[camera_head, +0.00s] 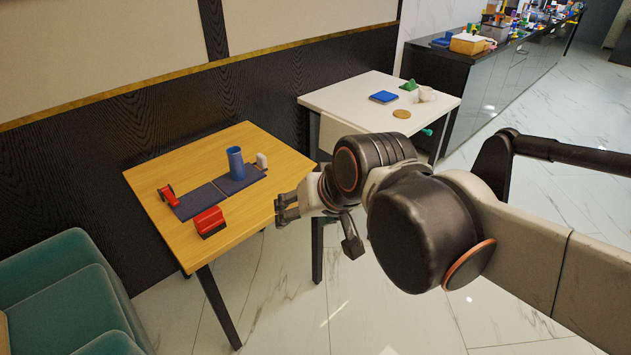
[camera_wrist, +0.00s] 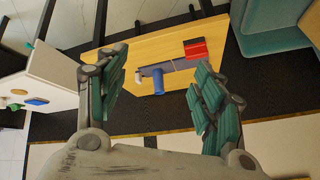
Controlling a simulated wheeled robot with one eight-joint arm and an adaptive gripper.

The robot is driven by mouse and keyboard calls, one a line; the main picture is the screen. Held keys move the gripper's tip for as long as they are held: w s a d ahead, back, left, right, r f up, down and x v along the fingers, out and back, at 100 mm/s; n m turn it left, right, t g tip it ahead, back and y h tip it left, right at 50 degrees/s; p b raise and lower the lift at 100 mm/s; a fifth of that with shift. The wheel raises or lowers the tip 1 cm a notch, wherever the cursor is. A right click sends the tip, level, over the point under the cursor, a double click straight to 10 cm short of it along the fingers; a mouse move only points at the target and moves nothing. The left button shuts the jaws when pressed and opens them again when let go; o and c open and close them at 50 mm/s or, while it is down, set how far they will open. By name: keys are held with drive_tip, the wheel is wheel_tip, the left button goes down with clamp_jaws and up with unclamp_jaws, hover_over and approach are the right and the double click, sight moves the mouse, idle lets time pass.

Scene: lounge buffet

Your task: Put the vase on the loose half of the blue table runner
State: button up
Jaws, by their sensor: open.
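The vase (camera_head: 236,163) is a plain blue cylinder, upright on the right-hand part of the blue table runner (camera_head: 195,203). It also shows in the wrist view (camera_wrist: 158,83). The runner is a dark blue strip on the wooden table, with a thin line across its middle dividing it into two halves. I cannot tell which half is loose. The left-hand half has bare surface. My gripper (camera_head: 287,208) is open and empty, near the table's right edge and apart from the vase. In the wrist view its fingers (camera_wrist: 160,65) are spread wide.
A red object (camera_head: 168,195) is at the runner's left end and a white one (camera_head: 262,160) at its right end. A red block (camera_head: 209,222) stands in front of the runner. A white table (camera_head: 340,100) is behind, and teal seats (camera_head: 60,290) are at left.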

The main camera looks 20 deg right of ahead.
drive_tip(key=s, duration=0.1)
drive_tip(key=s+d+f+n, duration=0.1)
drive_tip(key=s, duration=0.1)
drive_tip(key=s+d+n+h, duration=0.1)
drive_tip(key=s, duration=0.1)
drive_tip(key=shift+f, duration=0.35)
idle(0.9)
